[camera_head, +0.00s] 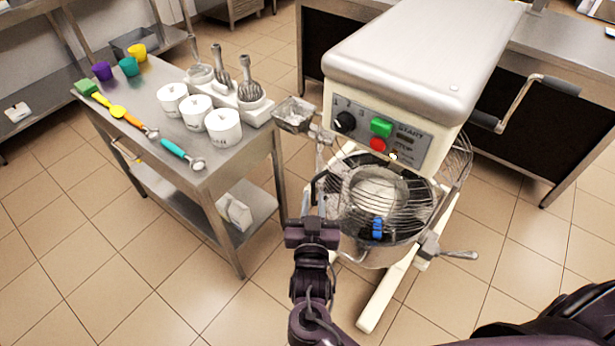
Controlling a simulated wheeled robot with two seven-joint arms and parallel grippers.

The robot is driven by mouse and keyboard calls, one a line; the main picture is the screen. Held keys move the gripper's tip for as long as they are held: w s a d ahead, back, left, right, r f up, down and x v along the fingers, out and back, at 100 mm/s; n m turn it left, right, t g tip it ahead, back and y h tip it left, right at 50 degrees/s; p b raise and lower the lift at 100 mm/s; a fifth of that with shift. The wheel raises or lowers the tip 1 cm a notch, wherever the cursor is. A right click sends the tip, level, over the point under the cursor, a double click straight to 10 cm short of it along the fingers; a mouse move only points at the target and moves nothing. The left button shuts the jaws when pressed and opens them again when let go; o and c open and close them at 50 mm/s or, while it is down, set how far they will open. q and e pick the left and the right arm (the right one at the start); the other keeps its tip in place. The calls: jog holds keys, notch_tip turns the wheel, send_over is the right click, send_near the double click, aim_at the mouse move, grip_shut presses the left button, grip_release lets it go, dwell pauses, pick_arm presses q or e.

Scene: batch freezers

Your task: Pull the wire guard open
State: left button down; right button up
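The wire guard (400,202) is a rounded cage of metal wires at the front of the mixer, over its metal bowl (372,256). It looks closed across the bowl. A blue grip (377,228) sits on the front of the guard.
The mixer head (425,50) has green and red buttons and overhangs the guard. A steel cart (205,185) with white tubs, whisks and coloured scoops stands close on the left. A crank handle (458,255) sticks out right of the bowl. Tiled floor lies open in front.

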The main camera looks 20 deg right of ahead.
aim_at(313, 191)
jog(key=p+x, duration=0.1)
jog(key=x, duration=0.4)
jog(key=shift+w+d, duration=0.1)
jog(key=shift+w, duration=0.2)
grip_shut()
